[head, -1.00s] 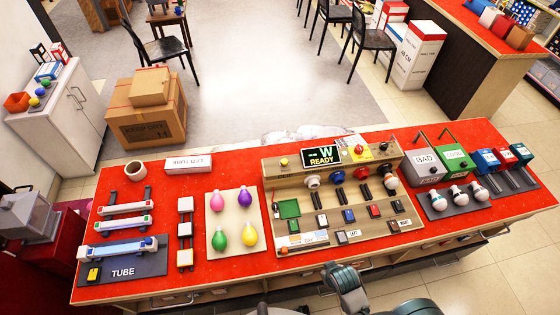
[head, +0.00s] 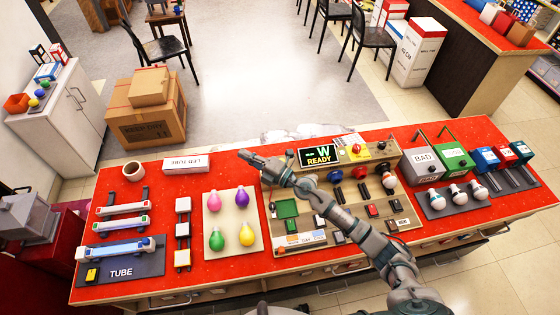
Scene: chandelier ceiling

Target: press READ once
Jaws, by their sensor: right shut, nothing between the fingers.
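The tan test panel (head: 279,231) stands on the red counter, with a display (head: 319,156) that shows "W" and "READY". Its front has several small buttons, among them a red one (head: 373,210) and a dark one (head: 392,226) beside a small white label (head: 402,222). The label lettering is too small to read surely, so I cannot tell which button is READ. My right gripper (head: 245,155) is shut and empty, above the panel's back left corner and left of the display. My right forearm crosses over the panel and hides its middle. My left gripper is out of view.
Colored bulbs on a tan board (head: 210,248), a tube tray (head: 155,270) and an LED TUBE box (head: 187,164) lie to the left. White bulbs on a dark mat (head: 434,211) and the BAD bin (head: 424,166) stand to the right.

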